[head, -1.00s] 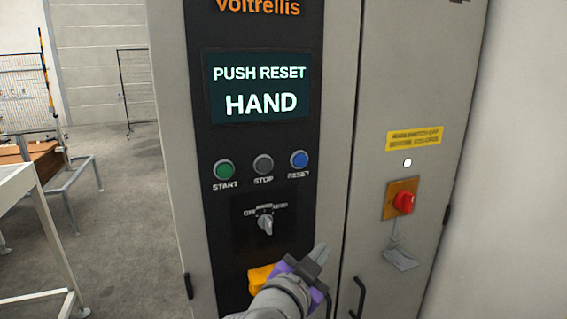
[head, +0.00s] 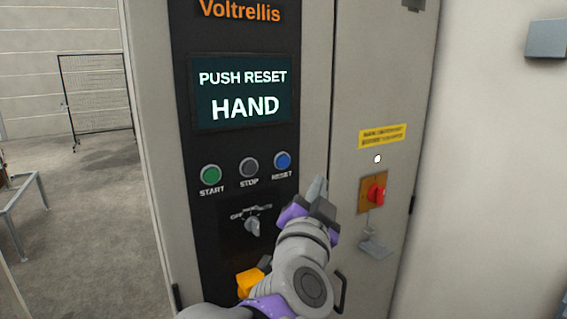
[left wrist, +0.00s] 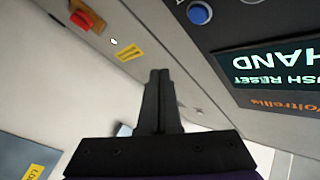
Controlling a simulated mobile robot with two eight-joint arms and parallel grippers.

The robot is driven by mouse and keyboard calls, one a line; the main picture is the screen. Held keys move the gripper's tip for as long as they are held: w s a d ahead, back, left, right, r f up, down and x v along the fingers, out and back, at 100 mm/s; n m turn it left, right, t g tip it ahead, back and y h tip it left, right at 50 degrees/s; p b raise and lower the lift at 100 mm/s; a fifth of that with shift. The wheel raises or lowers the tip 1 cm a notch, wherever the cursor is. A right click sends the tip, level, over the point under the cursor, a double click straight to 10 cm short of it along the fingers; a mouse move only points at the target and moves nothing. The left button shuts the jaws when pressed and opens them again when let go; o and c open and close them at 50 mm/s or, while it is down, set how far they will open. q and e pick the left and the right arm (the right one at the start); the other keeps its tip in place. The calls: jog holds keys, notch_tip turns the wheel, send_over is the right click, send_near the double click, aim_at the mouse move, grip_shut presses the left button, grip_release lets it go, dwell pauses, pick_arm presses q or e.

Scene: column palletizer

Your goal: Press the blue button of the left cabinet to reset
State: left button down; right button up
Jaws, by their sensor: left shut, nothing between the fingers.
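The blue button (head: 283,160), labelled RESET, is on the black panel of the cabinet (head: 232,20), right of the grey STOP button (head: 248,168) and the green START button (head: 211,174). The screen (head: 242,92) reads "PUSH RESET HAND". My left gripper (head: 318,188) is shut and empty, in front of the cabinet, to the right of and a little below the blue button in the head view. In the left wrist view the shut fingers (left wrist: 158,76) point up the picture, and the blue button (left wrist: 199,13) is near the top edge. They appear apart. My right gripper is not in view.
A selector knob (head: 252,227) sits below the buttons. A red rotary switch (head: 376,193) on a yellow plate is on the door at right, under a yellow label (head: 382,136) and a white lamp (head: 377,159). A mesh fence (head: 97,95) stands behind open floor at left.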

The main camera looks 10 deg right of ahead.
aim_at(283, 161)
pick_arm(q)
jog(key=w+a+p, duration=0.1)
jog(key=w, duration=0.1)
jog(key=w+a+p, duration=0.1)
jog(key=w+p, duration=0.1)
jog(key=w, duration=0.1)
jog(key=w+a+p, duration=0.1)
jog(key=w, duration=0.2)
jog(key=shift+w+p, duration=0.15)
jog(key=shift+p, duration=0.2)
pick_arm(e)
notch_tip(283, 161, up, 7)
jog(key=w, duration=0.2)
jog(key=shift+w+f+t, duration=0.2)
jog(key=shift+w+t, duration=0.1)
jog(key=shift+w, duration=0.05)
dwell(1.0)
